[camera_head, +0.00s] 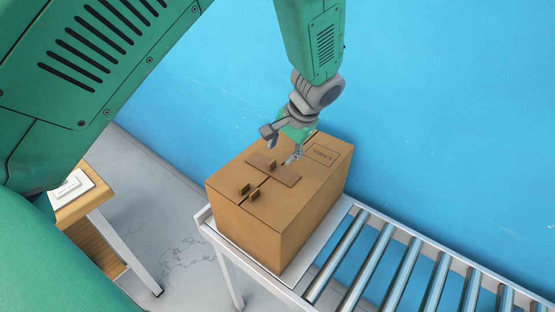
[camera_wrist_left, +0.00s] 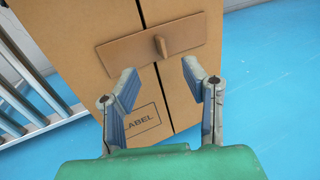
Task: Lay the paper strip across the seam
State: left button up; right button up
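The brown paper strip (camera_head: 287,178) lies across the centre seam of the cardboard box (camera_head: 285,230), looking flat on the lid. A small upright tab (camera_head: 272,165) stands on its middle. In the left wrist view the strip (camera_wrist_left: 124,53) crosses the dark seam (camera_wrist_left: 165,100), with its tab (camera_wrist_left: 161,46) close to the seam. My left gripper (camera_head: 281,146) is above the lid on the label side of the strip. Its fingers (camera_wrist_left: 160,72) are spread, with nothing between them; the tab is just beyond the fingertips. My right gripper is not in view.
A printed label (camera_head: 323,154) is on the lid. A roller conveyor (camera_head: 400,270) extends right. A wooden table (camera_head: 85,205) with white sheets (camera_head: 70,187) stands at left.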

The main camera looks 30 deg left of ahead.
pick_arm(q)
jog(key=v, duration=0.6)
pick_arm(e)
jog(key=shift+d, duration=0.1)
